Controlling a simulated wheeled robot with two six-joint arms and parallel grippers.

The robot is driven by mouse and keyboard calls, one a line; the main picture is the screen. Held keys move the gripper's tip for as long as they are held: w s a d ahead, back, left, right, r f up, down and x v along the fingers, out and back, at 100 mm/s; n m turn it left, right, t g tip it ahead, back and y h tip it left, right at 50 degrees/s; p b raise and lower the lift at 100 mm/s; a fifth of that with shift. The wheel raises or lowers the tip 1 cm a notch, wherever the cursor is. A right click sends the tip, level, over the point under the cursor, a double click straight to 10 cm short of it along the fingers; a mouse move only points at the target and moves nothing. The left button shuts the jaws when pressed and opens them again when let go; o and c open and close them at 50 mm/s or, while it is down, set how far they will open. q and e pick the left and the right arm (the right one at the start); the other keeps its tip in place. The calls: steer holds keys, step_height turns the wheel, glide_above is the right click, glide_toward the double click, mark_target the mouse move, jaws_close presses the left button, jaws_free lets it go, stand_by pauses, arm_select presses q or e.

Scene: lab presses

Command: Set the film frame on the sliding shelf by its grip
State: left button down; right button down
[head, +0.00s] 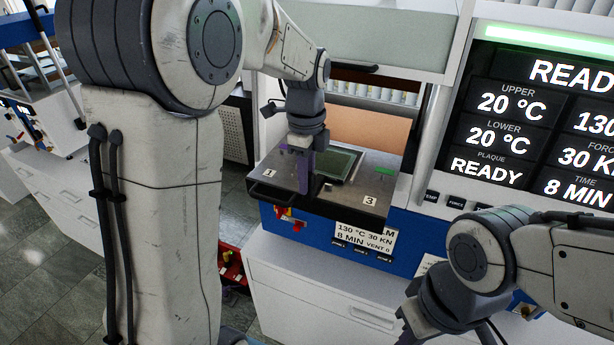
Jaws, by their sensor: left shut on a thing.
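The film frame (346,166), a dark frame around a greenish film, is at the sliding shelf (268,185) of the press. It looks flat on the shelf or just above it; I cannot tell which. My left gripper (304,178) points down at the frame's left side and is shut on its grip, which the fingers mostly hide. The shelf is pulled out and carries the marks 1 and 3. My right gripper (418,318) is low at the right, away from the shelf, with its fingers not clear.
The press opening behind the shelf shows a copper-coloured plate (369,130). A screen (545,115) reads 20 °C upper and lower. A label (365,238) hangs below the shelf. A red box (232,268) stands on the floor left of the white cabinet (330,300).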

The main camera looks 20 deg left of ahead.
arm_select(q)
steer(key=shift+w+f, duration=0.1)
steer(key=shift+f, duration=0.1)
steer(key=c, duration=0.6)
jaws_free()
steer(key=shift+f, duration=0.1)
steer(key=shift+r+b, duration=0.3)
steer(key=shift+r, duration=0.2)
step_height(320, 180, up, 10)
steer(key=shift+f+b, duration=0.2)
steer(key=shift+b, duration=0.45)
steer(key=s+d+f+n+b, duration=0.4)
steer(key=s+d+f, duration=0.5)
steer(key=d+f, duration=0.15)
steer(key=s+d+f+n+h+b, duration=0.1)
steer(key=s+d+f+n+b, duration=0.1)
steer(key=s+d+f+n, duration=0.2)
steer(key=s+f+n, duration=0.3)
steer(key=s+f, duration=0.5)
steer(key=s, duration=0.2)
steer(key=shift+s, duration=0.4)
